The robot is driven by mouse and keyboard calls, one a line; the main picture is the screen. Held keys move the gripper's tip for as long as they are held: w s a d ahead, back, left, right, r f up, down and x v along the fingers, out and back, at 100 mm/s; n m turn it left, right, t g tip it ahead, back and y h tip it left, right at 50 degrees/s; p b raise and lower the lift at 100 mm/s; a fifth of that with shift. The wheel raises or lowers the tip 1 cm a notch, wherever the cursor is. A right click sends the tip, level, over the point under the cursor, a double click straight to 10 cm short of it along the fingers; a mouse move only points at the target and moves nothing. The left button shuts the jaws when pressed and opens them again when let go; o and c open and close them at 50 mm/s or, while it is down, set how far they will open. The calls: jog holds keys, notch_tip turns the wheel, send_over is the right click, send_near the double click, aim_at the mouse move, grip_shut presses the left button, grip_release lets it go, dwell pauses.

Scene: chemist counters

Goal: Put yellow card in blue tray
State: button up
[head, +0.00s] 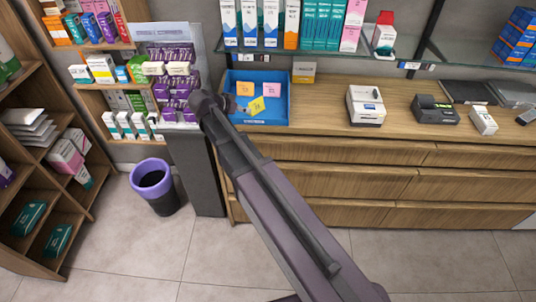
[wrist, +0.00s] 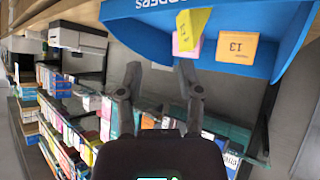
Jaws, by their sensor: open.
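The blue tray (head: 262,122) stands on the wooden counter, left of its middle. The yellow card (head: 256,105) is inside it near the front, lying at an angle. An orange card (head: 244,89) and a pink card (head: 273,89) are behind it. The wrist view is turned over: the blue tray (wrist: 285,62) is at the top, with the yellow card (wrist: 190,28) tilted and overlapping the pink card. My gripper (wrist: 160,72) is open and empty, its fingers apart from the yellow card.
A white printer (head: 366,106) and a dark card terminal (head: 435,109) stand further right. Glass shelves with boxes hang above. A purple display (head: 175,85) is close on the left.

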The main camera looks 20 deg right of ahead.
jog(key=s+d+f+n+g+y, duration=0.1)
jog(key=s+d+f+n+y, duration=0.1)
jog(key=s, duration=0.5)
jog(key=s+d+f+n+g+y, duration=0.1)
jog(key=s+f+n+g+y, duration=0.1)
jog(key=s, duration=0.5)
jog(key=s+d+f+n+g+y, duration=0.2)
jog(key=s+f+n+y, duration=0.1)
jog(key=s+n+y, duration=0.2)
jog(key=shift+s+d+f, duration=0.25)
jog(key=shift+s+d, duration=0.1)
jog(key=shift+s, duration=0.8)
